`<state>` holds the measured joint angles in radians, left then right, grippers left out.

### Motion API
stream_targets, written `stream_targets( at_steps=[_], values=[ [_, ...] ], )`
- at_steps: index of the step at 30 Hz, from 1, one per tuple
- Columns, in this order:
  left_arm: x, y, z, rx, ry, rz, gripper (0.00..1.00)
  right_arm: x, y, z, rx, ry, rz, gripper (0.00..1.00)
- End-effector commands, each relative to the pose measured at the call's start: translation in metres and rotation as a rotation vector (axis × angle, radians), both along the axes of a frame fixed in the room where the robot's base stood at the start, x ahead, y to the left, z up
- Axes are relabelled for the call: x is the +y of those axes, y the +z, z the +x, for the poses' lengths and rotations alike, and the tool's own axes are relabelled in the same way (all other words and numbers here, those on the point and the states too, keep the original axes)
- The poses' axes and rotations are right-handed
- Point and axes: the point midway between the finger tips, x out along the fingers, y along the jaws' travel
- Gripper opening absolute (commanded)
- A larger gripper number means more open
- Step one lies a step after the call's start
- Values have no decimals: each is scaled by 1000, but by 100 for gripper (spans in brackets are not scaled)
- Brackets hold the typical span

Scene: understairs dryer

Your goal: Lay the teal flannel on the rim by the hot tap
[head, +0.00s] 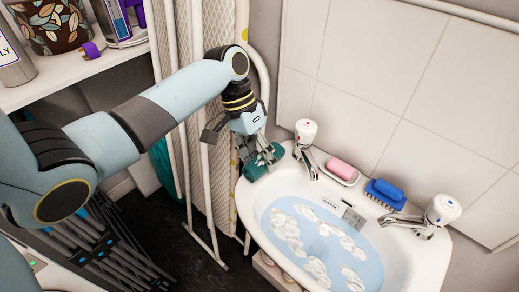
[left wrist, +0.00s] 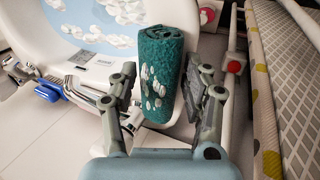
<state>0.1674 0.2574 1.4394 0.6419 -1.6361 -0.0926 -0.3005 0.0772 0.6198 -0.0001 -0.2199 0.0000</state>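The teal flannel (head: 262,163) is a rolled cloth at the left back corner of the basin's rim (head: 250,196), beside the hot tap (head: 306,150) with the red mark. In the left wrist view the flannel (left wrist: 158,75) stands between the fingers of my left gripper (left wrist: 165,85). The fingers are spread, with a narrow gap at the flannel's left side. The gripper (head: 254,155) is right over the rim corner in the head view and partly hides the flannel. I cannot tell whether the flannel's whole underside touches the rim. My right gripper is not in view.
A pink soap (head: 341,168) in a dish and a blue brush (head: 384,194) lie on the back rim, before the cold tap (head: 436,215). The bowl holds foamy water (head: 318,245). An ironing board (head: 212,110) and white pipes stand close left. A shelf (head: 75,68) is at upper left.

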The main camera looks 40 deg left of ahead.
Motion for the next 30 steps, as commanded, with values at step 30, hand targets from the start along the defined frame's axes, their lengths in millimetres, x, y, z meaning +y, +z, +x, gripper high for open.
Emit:
stream_targets(
  at_steps=[30],
  values=[
    [44,103,3,-1,0,3,63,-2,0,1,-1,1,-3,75]
  ],
)
